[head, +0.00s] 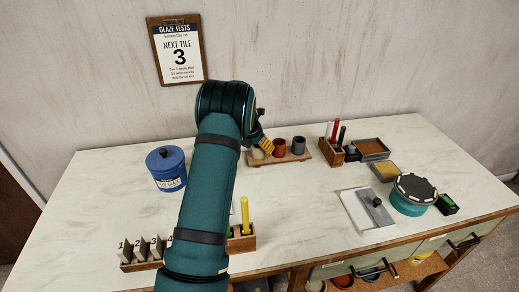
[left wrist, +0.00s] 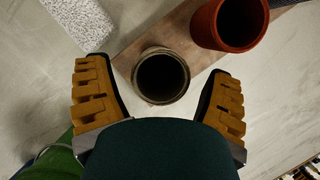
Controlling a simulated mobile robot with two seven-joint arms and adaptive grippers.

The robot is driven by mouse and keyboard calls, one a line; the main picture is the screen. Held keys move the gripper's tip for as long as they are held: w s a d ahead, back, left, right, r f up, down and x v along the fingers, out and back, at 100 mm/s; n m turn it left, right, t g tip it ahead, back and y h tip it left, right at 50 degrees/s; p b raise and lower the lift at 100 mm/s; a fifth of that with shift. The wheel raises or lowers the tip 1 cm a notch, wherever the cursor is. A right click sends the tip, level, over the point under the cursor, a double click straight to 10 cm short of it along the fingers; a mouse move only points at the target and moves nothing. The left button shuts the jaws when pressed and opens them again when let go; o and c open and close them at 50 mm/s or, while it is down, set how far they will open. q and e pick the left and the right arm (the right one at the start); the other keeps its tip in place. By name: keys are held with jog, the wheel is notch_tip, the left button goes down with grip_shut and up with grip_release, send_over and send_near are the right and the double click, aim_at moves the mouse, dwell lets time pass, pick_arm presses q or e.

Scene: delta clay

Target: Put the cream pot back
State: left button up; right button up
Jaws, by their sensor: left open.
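The cream pot (left wrist: 161,76) stands at the end of a wooden pot board (left wrist: 188,40), seen from above with its dark mouth open. In the head view the cream pot (head: 258,154) is partly hidden by my gripper. I cannot tell whether it is seated in a hole of the board (head: 293,160). A red pot (head: 279,147) and a grey pot (head: 298,145) stand in the row beside it. My left gripper (head: 265,147) is over the cream pot. In the left wrist view its yellow fingers are open, one on each side of the pot, with gaps.
A blue lidded jar (head: 166,168) stands left of my arm. Numbered tiles in a rack (head: 147,250) are in front. A tool holder (head: 337,153), trays (head: 371,149) and a teal turntable (head: 408,205) are at right.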

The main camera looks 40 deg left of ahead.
pick_arm(q)
jog(key=p+v, duration=0.1)
jog(key=v, duration=0.8)
